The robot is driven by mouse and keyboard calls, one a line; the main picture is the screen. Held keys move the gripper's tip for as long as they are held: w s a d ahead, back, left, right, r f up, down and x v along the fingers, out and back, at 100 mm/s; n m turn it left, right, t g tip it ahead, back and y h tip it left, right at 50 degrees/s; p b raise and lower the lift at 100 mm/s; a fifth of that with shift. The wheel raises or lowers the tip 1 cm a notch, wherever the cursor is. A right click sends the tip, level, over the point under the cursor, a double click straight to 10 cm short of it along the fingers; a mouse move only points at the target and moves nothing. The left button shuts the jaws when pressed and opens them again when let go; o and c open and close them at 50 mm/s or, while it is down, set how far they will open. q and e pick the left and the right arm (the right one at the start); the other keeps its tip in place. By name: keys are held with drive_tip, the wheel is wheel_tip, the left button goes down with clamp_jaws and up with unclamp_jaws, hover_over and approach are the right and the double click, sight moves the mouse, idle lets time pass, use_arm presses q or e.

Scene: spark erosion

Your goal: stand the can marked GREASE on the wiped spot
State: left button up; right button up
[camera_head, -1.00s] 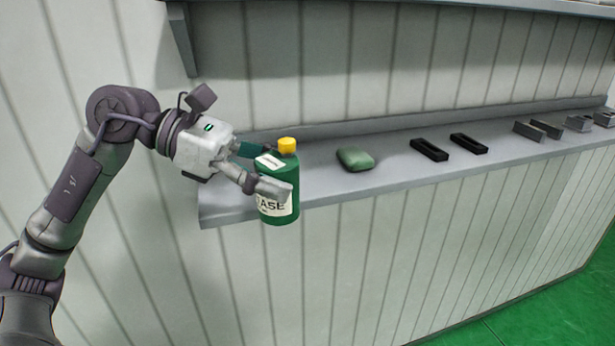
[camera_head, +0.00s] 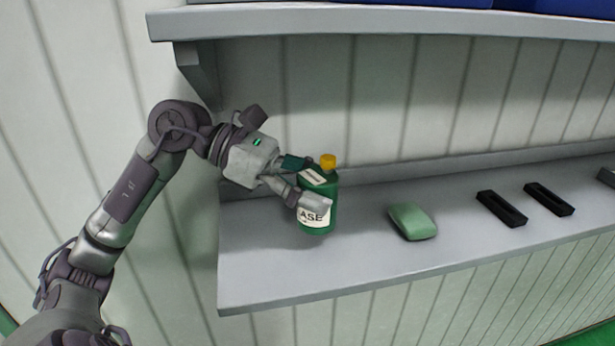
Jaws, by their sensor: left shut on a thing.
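A green can (camera_head: 320,224) with a yellow cap and a white label reading "ASE" in its visible part is upright at the left part of the grey shelf (camera_head: 262,280). My left gripper (camera_head: 312,188) is shut on the can, with a finger across its front that hides part of the label. I cannot tell whether the can's bottom touches the shelf or is just above it. No wiped spot can be made out on the shelf. My right gripper is not in view.
A light green, soap-like block (camera_head: 413,221) lies to the right of the can. An upper shelf (camera_head: 380,22) overhangs. The shelf's front left is clear.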

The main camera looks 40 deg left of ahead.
use_arm(q)
drive_tip(key=shift+w+a, duration=0.2)
drive_tip(key=shift+a, duration=0.2)
drive_tip(key=shift+a+f, duration=0.1)
drive_tip(key=shift+f, duration=0.25)
drive_tip(key=shift+s+d+f+b, duration=0.15)
drive_tip(key=shift+d+f+b, duration=0.15)
drive_tip(key=shift+f, duration=0.25)
drive_tip(key=shift+s+d+f+b, duration=0.15)
drive_tip(key=shift+f+b, duration=0.25)
drive_tip(key=shift+f, duration=0.15)
drive_tip(key=shift+d+f, duration=0.1)
drive_tip(key=shift+f, duration=0.15)
drive_tip(key=shift+w+a, duration=0.15)
drive_tip(key=shift+a, duration=0.2)
drive_tip(key=shift+f, duration=0.2)
drive_tip(key=o, duration=1.4)
drive_tip(key=shift+d+r, duration=0.1)
drive_tip(key=shift+d, duration=0.1)
drive_tip(key=shift+c, duration=0.2)
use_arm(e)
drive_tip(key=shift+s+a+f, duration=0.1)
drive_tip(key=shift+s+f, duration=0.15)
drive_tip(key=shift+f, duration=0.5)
